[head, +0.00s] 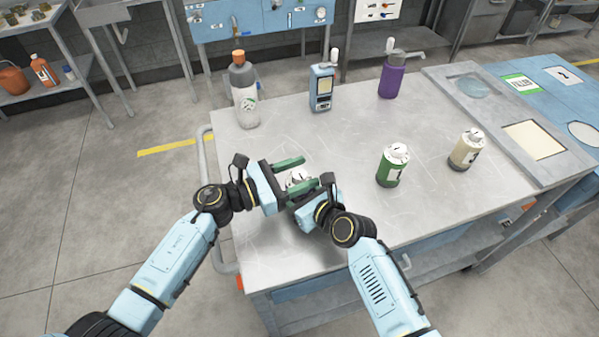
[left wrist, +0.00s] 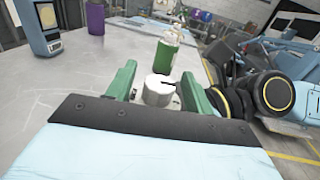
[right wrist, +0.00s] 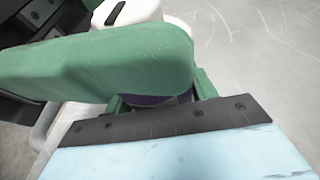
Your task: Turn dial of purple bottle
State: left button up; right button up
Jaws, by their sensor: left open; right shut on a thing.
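The purple bottle shows only as a dark purple sliver (right wrist: 148,99) between my right gripper's green fingers in the right wrist view. Its white dial (head: 298,178) faces up at the table's near left part and also shows in the left wrist view (left wrist: 158,90). My right gripper (right wrist: 160,92) is shut on the bottle from the right. My left gripper (head: 293,176) is open, its green fingers on either side of the dial; in the left wrist view (left wrist: 157,84) gaps show beside the dial. Most of the bottle's body is hidden by the grippers.
Green (head: 391,168) and beige (head: 466,150) dial bottles stand to the right. A grey orange-capped bottle (head: 244,95), a blue device (head: 321,90) and a purple pump-topped container (head: 392,80) stand at the back.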

pick_arm(q)
jog(key=shift+a, duration=0.15)
jog(key=v, duration=1.1)
jog(key=shift+s+a, duration=0.2)
jog(key=shift+a, duration=0.15)
pick_arm(e)
jog(key=o, duration=1.2)
